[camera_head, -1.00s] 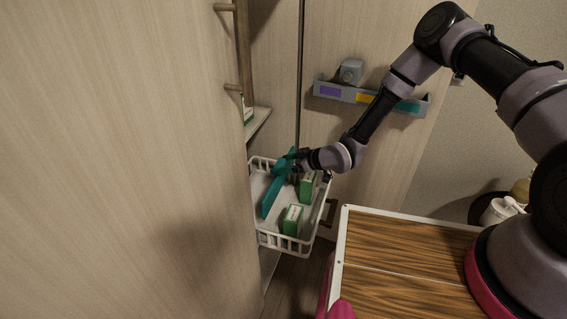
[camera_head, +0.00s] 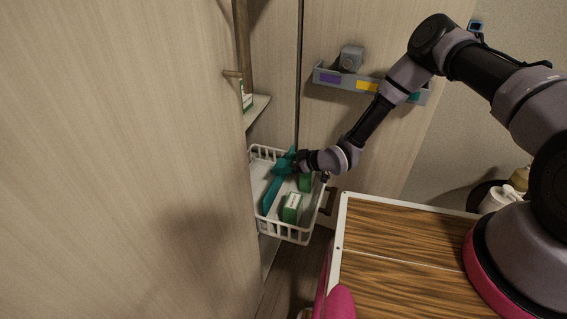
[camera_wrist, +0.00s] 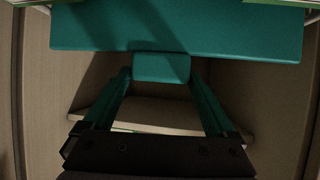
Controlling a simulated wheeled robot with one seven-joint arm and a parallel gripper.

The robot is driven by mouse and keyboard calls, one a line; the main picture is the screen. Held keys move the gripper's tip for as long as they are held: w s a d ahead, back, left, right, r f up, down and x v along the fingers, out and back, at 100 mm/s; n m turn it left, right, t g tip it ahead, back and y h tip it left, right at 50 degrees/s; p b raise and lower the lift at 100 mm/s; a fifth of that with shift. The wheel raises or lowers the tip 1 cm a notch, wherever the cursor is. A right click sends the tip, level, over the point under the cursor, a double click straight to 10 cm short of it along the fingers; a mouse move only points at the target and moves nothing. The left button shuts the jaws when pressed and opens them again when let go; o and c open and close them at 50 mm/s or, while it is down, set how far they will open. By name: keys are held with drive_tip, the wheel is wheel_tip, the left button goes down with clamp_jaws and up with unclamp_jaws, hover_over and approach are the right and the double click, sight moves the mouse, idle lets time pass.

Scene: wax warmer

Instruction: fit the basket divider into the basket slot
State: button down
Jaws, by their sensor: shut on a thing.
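The teal basket divider (camera_head: 274,190) stands in the left part of the white wire basket (camera_head: 287,232) in the head view. My gripper (camera_head: 291,161) is shut on the divider near the basket's far end. In the wrist view my gripper (camera_wrist: 162,78) has its two teal fingers on either side of a small teal tab, and the wide teal divider panel (camera_wrist: 230,32) spans the top of the picture. The slot itself cannot be made out, and I cannot tell whether the divider's lower edge sits in it.
Green-and-white boxes stand in the basket right of the divider, one nearer (camera_head: 292,208) and one farther (camera_head: 306,182). A tall wooden panel (camera_head: 130,160) closes off the left. A wood-grain tabletop (camera_head: 400,255) lies at lower right. A grey rail (camera_head: 345,81) hangs on the wall behind.

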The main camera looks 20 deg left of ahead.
wheel_tip(320, 180, down, 7)
idle(2.5)
drive_tip(key=shift+r, duration=0.15)
unclamp_jaws()
drive_tip(key=shift+c, duration=1)
drive_tip(key=shift+d, duration=0.15)
drive_tip(key=shift+s+d+r, duration=0.1)
drive_tip(key=shift+d+r, duration=0.05)
drive_tip(key=shift+a+f, duration=0.2)
drive_tip(key=shift+a, duration=0.1)
